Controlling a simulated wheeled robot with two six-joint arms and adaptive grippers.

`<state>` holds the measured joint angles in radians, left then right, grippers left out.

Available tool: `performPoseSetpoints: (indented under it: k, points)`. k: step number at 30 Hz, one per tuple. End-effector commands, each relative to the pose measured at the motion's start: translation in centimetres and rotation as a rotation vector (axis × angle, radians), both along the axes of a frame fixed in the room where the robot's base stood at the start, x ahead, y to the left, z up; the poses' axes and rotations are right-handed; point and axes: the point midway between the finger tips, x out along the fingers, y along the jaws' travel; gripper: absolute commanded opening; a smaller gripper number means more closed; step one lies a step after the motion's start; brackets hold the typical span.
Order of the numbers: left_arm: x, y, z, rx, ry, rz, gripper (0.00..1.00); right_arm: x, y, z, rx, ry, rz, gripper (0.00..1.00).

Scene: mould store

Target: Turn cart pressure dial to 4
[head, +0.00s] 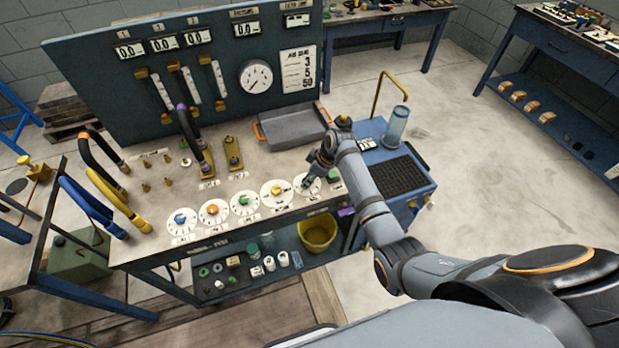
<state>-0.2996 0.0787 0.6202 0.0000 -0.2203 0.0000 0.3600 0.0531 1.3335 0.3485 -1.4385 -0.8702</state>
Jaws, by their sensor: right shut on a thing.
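Five round white dials stand in a row along the front of the bench (150,238). The left dials have a blue knob (180,219), an orange knob (212,209), a green knob (243,202) and a yellow-orange knob (277,190). My right gripper (308,184) is over the rightmost dial (314,190), pointing down and shut on its knob. The gripper hides that knob and most of the dial's face, so its setting cannot be read. The labels are too small to read. My left gripper is out of view.
A blue cart (400,200) with a black mat (404,176) and a clear cylinder (396,128) stands right of the bench. A grey tray (290,126) lies behind the dials. A yellow bucket (318,233) is on the lower shelf. The floor at right is clear.

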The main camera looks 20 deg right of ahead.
Motion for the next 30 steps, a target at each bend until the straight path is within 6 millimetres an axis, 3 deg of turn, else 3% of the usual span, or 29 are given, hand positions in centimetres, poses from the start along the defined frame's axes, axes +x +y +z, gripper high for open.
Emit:
performPoseSetpoints:
  k: [8,21,30]
  points:
    - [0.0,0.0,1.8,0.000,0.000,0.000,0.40,-0.1,0.2,0.4,0.001,0.002,-0.094,0.00]
    - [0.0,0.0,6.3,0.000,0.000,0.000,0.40,-0.3,0.5,0.5,0.002,0.001,-0.460,0.00]
    - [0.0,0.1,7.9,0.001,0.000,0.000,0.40,-0.3,0.7,0.3,0.002,0.000,-0.676,0.00]
